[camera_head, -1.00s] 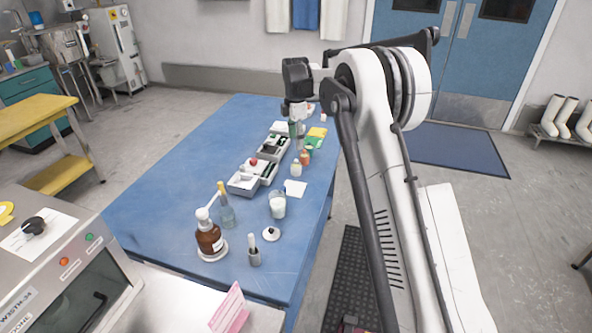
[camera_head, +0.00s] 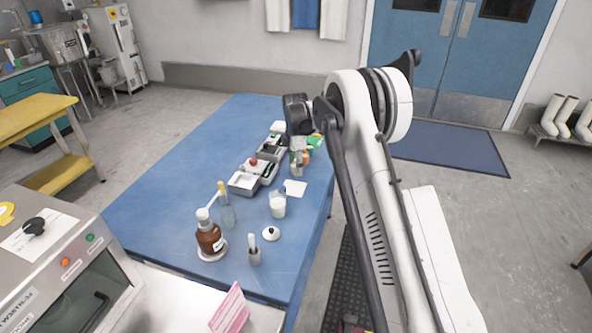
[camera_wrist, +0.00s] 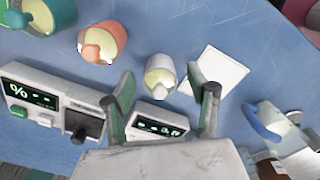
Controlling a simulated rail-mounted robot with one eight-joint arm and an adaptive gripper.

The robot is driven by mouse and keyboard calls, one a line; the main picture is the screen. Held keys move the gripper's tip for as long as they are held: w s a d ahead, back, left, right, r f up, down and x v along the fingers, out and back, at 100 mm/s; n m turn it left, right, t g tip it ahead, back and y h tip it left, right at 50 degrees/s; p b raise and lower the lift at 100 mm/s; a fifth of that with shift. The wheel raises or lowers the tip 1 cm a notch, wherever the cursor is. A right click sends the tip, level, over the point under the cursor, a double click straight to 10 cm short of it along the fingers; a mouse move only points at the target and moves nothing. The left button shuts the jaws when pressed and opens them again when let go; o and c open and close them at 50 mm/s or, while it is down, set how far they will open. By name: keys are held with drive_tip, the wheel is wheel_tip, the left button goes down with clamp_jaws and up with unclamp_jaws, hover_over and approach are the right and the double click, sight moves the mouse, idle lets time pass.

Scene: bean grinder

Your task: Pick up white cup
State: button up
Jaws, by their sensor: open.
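The white cup (camera_wrist: 160,77) has a yellowish inside and a rounded white piece in its mouth. In the wrist view it sits on the blue table (camera_head: 165,195), just beyond the fingertips and roughly centred between them. My gripper (camera_wrist: 160,86) is open, with two green-padded fingers spread apart and nothing held. In the head view my gripper is over the right side of the table, near the small cups, and its fingers are hard to make out there.
An orange cup (camera_wrist: 103,42) and a teal cup (camera_wrist: 45,14) stand left of the white cup. A white paper square (camera_wrist: 214,72) lies to its right. Grey devices with displays (camera_wrist: 55,105) lie close below. A glass beaker (camera_head: 278,205) and brown bottle (camera_head: 210,238) stand nearer the table's front.

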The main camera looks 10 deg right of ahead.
drive_tip(key=c, duration=1.2)
drive_tip(key=shift+r, duration=0.1)
drive_tip(key=shift+c, duration=0.2)
